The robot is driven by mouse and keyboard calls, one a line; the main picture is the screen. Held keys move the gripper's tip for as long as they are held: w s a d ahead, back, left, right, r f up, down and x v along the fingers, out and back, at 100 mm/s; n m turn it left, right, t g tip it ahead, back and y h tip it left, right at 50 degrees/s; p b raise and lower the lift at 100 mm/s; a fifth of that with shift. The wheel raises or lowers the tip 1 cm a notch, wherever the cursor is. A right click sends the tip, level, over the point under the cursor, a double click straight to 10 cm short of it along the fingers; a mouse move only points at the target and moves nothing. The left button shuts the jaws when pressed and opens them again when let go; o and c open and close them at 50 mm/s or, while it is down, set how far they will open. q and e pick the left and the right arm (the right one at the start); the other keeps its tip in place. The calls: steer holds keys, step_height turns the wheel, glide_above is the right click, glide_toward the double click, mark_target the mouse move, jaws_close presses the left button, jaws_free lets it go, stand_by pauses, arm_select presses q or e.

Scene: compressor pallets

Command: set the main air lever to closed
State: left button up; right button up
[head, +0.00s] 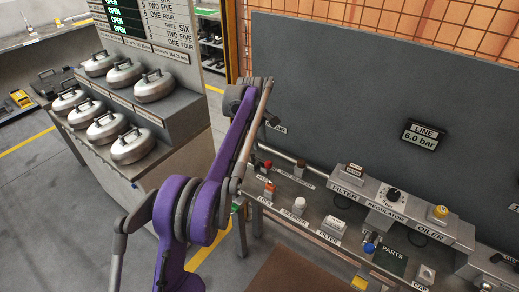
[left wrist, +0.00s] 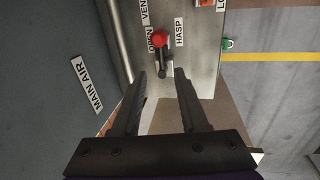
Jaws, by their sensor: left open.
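In the left wrist view, the main air lever is a dark handle with a red knob (left wrist: 160,39), next to the OPEN label (left wrist: 158,40). The VENT and HASP labels are beside it, and the MAIN AIR label (left wrist: 86,82) is on the grey panel. A red knob (head: 268,163) just right of my arm in the head view looks like the same lever. My left gripper (left wrist: 162,74) is open. Its fingertips are spread, with the handle's lower end showing between them in the picture; contact cannot be told. My purple left arm hides part of the bench end. My right gripper is not in view.
An orange block (head: 269,188) sits near the lever on the bench. A pipe (head: 277,150) runs along the panel. The filter, regulator (head: 392,196) and oiler stand farther right. A stand with several lidded grey pots (head: 132,146) is at left, with open floor before it.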

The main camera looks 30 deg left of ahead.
mark_target(262, 162)
arm_select(q)
steer(key=f, duration=0.3)
steer(key=w+f, duration=0.1)
steer(key=f, duration=0.3)
steer(key=w+f, duration=0.1)
steer(key=f, duration=0.2)
steer(key=shift+f, duration=0.25)
jaws_close()
stand_by(1.1)
